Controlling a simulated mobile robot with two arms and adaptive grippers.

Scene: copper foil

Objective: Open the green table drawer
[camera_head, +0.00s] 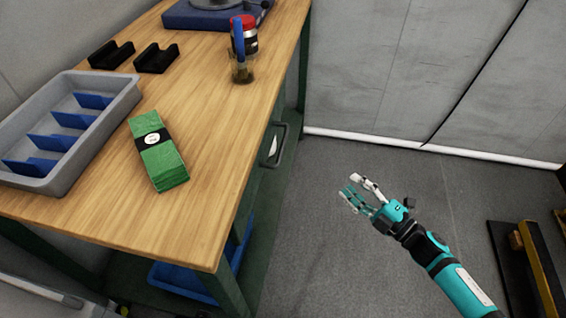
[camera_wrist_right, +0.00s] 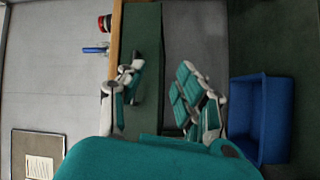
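The wooden-topped table (camera_head: 215,130) has a dark green frame. Its green drawer (camera_head: 270,165) sits under the right edge of the top, with a dark handle (camera_head: 274,148) on its front. The drawer looks shut. In the right wrist view the green drawer front (camera_wrist_right: 145,30) shows ahead, turned sideways, with a dark handle (camera_wrist_right: 138,75) partly behind a finger. My right gripper (camera_head: 352,190) is open and empty, over the floor to the right of the drawer and apart from it. Its spread fingers also show in the wrist view (camera_wrist_right: 158,88). My left gripper is out of view.
On the table lie a grey tray with blue dividers (camera_head: 128,98), a green bundle (camera_head: 172,172), black holders (camera_head: 157,58) and a jar with tools (camera_head: 242,72). A blue bin (camera_wrist_right: 258,115) sits below the drawer. A yellow-black stand (camera_head: 537,265) is at right.

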